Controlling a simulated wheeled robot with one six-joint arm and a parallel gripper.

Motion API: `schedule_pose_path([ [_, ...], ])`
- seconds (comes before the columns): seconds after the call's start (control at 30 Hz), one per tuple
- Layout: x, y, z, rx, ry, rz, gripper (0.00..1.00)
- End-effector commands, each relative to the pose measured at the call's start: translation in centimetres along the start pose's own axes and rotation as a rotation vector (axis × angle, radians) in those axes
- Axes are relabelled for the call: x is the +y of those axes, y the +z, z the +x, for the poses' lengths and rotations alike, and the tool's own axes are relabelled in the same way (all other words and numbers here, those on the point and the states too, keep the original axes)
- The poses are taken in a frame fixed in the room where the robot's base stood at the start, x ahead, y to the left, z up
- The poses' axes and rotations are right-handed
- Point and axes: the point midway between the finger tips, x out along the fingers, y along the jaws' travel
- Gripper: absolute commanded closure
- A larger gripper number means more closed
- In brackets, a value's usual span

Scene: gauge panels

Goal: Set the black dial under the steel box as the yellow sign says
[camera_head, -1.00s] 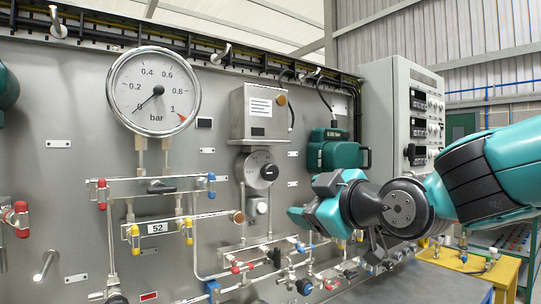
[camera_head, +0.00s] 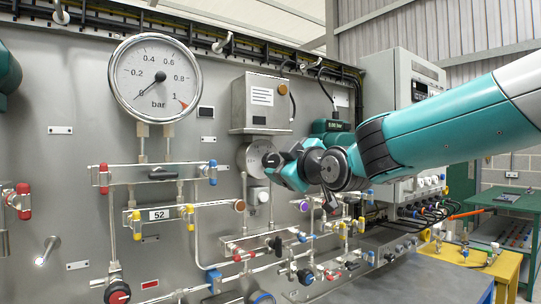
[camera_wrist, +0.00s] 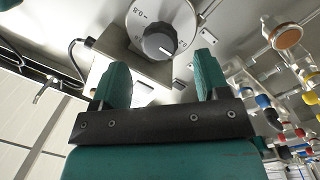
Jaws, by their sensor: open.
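The black dial (camera_head: 270,159) sits on a pale round scale plate (camera_head: 252,156) under the steel box (camera_head: 260,102). In the wrist view the dial knob (camera_wrist: 160,42) stands just beyond the fingertips, on its numbered scale plate (camera_wrist: 181,20); a white line on the knob points to the lower right there. My gripper (camera_head: 279,162) is in front of the dial and partly covers it in the head view. In the wrist view my gripper (camera_wrist: 161,62) is open, its two green fingers apart, with nothing between them. I cannot make out a yellow sign in either view.
A large bar gauge (camera_head: 155,78) hangs on the left, its needle near 0. Pipes and coloured valves (camera_head: 275,243) run below the dial. A teal device (camera_head: 331,127) is close behind my gripper. A grey control cabinet (camera_head: 401,80) stands to the right.

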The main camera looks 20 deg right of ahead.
Motion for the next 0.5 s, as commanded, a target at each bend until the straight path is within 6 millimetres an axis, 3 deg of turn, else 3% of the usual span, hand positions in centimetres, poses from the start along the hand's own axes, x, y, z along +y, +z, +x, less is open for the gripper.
schedule_pose_path([
  [0.2, 0.2, -0.2, 4.2, -0.001, -0.001, 0.0, 0.31],
  [0.5, 0.0, 0.0, 6.2, 0.0, 0.0, 0.0, 0.31],
])
